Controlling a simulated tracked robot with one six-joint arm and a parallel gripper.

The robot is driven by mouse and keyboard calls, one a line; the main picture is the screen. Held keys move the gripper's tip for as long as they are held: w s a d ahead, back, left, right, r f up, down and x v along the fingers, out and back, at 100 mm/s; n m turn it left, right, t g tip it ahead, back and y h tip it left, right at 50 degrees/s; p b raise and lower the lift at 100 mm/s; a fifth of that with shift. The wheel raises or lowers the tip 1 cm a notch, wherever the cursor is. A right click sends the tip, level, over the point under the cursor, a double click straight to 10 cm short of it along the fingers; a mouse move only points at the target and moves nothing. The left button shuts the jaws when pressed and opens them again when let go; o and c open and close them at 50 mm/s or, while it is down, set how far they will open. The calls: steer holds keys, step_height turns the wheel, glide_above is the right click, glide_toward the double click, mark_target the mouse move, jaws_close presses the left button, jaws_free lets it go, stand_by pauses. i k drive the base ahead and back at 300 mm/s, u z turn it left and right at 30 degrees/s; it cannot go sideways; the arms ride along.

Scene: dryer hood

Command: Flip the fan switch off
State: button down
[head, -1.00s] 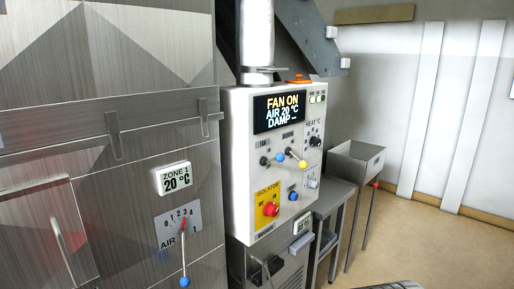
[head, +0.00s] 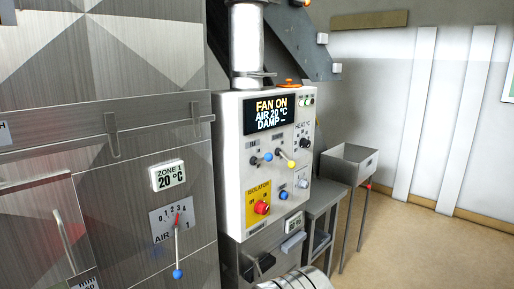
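The control box (head: 227,160) is a white cabinet in the middle of the head view. Its display (head: 269,114) reads FAN ON, AIR 20 °C and DAMP. Below it on the left is a switch with a dark base and a lever ending in a blue ball (head: 267,157), which points right.
A red isolator knob (head: 262,208) on a yellow plate and another blue knob (head: 283,196) sit lower on the box. A steel cabinet with an air lever (head: 178,250) stands left. A grey basin (head: 345,166) stands right, with open floor beyond.

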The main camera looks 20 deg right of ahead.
mark_target(268, 156)
steer(key=z, duration=0.05)
steer(key=i, duration=1)
steer(key=u, duration=0.1)
